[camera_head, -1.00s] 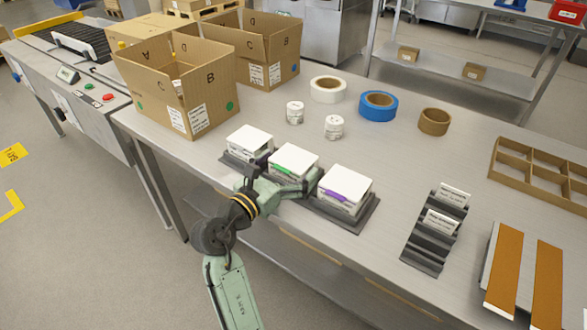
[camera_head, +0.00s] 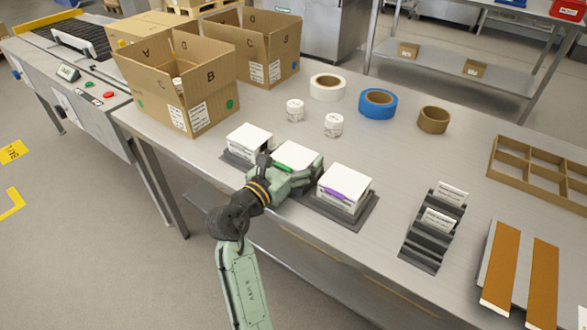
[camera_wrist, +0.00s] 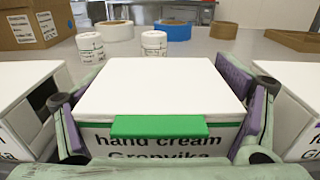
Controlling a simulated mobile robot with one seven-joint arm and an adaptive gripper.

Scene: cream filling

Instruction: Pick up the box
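The middle white hand cream box (camera_head: 297,153) has a green tab on its front and stands on a dark base on the table. In the wrist view the box (camera_wrist: 165,85) fills the centre, upright. My gripper (camera_head: 292,168) is at this box; in the wrist view its purple-padded fingers (camera_wrist: 160,105) stand spread on the left and right sides of it. Whether the pads touch the box cannot be told. A similar white box (camera_head: 250,138) stands to the left, and one with a purple tab (camera_head: 345,182) to the right.
Two white jars (camera_head: 333,125) and rolls of white, blue (camera_head: 377,104) and brown tape stand behind. Open cartons (camera_head: 190,105) are at the back left. A dark stepped holder (camera_head: 432,235) and a divider frame (camera_head: 540,170) are at the right. The neighbouring boxes stand close beside my gripper.

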